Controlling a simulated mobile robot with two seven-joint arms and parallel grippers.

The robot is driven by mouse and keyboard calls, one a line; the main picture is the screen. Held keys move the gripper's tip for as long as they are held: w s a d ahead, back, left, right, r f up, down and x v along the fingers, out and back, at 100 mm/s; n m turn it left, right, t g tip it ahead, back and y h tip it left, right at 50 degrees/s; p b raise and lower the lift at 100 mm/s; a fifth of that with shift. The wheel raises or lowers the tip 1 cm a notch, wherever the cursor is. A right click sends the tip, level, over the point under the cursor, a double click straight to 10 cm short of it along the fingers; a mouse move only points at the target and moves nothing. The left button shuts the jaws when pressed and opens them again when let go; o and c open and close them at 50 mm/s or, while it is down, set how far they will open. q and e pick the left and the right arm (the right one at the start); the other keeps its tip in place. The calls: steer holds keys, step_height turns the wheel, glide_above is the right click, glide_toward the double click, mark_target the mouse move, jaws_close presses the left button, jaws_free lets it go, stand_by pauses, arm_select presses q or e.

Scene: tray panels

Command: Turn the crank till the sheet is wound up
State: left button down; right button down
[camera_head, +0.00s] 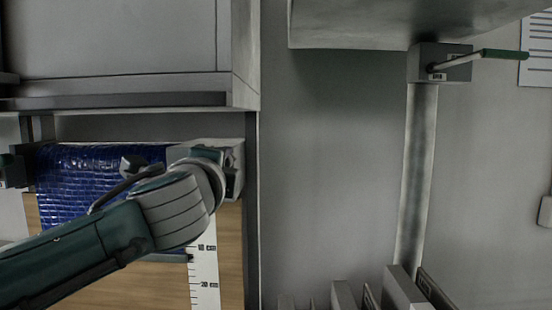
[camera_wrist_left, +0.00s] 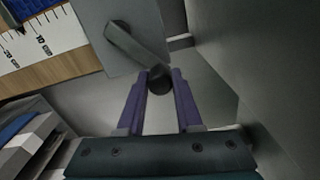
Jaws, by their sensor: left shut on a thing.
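The blue sheet (camera_head: 75,180) hangs from a roller under the cabinet at the left of the head view. A bar (camera_head: 165,258) at its lower end shows beside the ruler (camera_head: 203,275), just below the 10 cm mark. My left arm covers much of the sheet. In the left wrist view, a grey crank arm (camera_wrist_left: 135,44) on a grey plate ends in a dark round knob (camera_wrist_left: 159,82). My left gripper (camera_wrist_left: 162,72) is shut on this knob, with one purple finger on each side. Its fingertips are hidden in the head view. My right gripper is out of view.
A cabinet (camera_head: 115,40) overhangs the sheet. A wooden panel (camera_head: 230,260) lies behind it. Another crank with a green handle (camera_head: 500,54) sits on a grey box at the upper right, above a post (camera_head: 415,180). Grey upright pieces (camera_head: 403,288) stand at the bottom.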

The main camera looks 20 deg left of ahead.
arm_select(q)
steer(key=shift+w+d+f+m, duration=0.1)
steer(key=shift+d+f+m, duration=0.2)
steer(key=shift+m, duration=0.35)
steer(key=shift+d+f+m, duration=0.1)
steer(key=shift+f+m, duration=0.3)
steer(key=shift+m, duration=0.25)
steer(key=c, duration=0.6)
jaws_free()
steer(key=b+v, duration=0.2)
steer(key=v, duration=0.8)
steer(key=shift+f+b, duration=0.1)
steer(key=shift+b, duration=0.3)
